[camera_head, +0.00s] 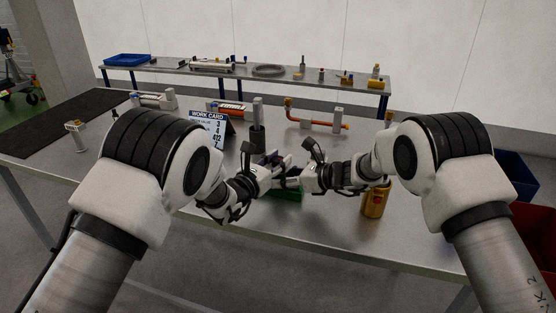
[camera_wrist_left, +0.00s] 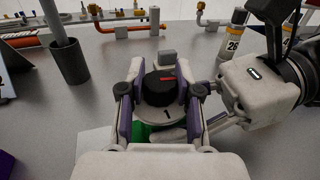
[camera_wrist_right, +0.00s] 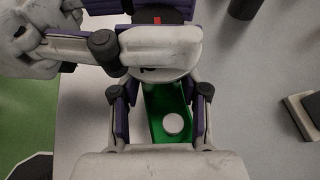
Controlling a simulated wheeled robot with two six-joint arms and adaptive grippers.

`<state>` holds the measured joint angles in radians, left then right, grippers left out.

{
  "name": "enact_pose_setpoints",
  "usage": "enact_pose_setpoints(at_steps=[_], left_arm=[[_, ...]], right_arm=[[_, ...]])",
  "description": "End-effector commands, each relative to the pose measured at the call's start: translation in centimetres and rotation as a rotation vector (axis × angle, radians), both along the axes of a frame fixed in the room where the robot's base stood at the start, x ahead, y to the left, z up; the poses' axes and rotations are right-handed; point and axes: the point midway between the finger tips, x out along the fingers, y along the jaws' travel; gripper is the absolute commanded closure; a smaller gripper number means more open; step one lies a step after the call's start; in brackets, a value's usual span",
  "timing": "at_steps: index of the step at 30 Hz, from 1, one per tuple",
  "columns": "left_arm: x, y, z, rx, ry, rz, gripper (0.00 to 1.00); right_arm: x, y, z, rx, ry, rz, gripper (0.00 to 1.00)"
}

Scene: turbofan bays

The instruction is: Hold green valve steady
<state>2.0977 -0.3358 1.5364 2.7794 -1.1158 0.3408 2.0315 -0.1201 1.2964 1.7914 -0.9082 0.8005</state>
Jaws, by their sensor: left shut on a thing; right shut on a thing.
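The green valve (camera_head: 289,194) stands on the metal table, mostly hidden by my grippers in the head view. In the left wrist view its black knob (camera_wrist_left: 160,88) has a red mark, above a pale disc marked 1, with the green body (camera_wrist_left: 140,132) below. My left gripper (camera_head: 272,176) has its fingers on both sides of the knob. My right gripper (camera_wrist_right: 160,92) is low on the valve, its fingers on both sides of the green body (camera_wrist_right: 160,100), which has a white round spot. My left gripper's fingers cross the top of the right wrist view.
A dark cup (camera_head: 258,138) with a grey rod stands behind the valve, a work card (camera_head: 210,128) to its left. A gold can (camera_head: 374,202) stands right of my grippers. An orange pipe (camera_head: 318,124) lies behind. Clear tabletop lies at the front right.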

Motion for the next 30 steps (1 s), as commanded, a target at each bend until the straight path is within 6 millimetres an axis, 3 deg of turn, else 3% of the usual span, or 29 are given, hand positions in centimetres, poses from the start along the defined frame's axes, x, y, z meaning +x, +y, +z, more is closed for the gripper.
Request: enact_pose_setpoints(at_steps=[5, 6, 7, 8, 20, 30], left_arm=[[0.0, 0.0, 0.1, 0.000, -0.001, -0.002, 1.00], [0.0, 0.0, 0.1, 0.000, -0.002, -0.003, 0.53], [0.0, 0.0, 0.1, 0.000, -0.001, -0.003, 0.42], [0.0, 0.0, 0.1, 0.000, -0.001, -0.003, 0.40], [-0.8, 0.6, 0.0, 0.000, 0.000, -0.002, 0.40], [-7.4, 5.4, 0.0, -0.001, 0.002, 0.000, 0.40]], right_arm=[[-0.1, 0.1, -0.1, -0.002, 0.001, 0.005, 1.00], [-0.1, 0.1, -0.1, -0.001, 0.001, 0.005, 1.00], [-0.1, 0.1, -0.1, -0.001, 0.000, 0.004, 1.00], [-0.1, 0.1, -0.1, -0.001, 0.001, 0.004, 1.00], [0.0, 0.0, -0.1, 0.000, 0.002, 0.001, 1.00], [0.0, 0.0, -0.1, 0.000, 0.002, 0.001, 1.00]])
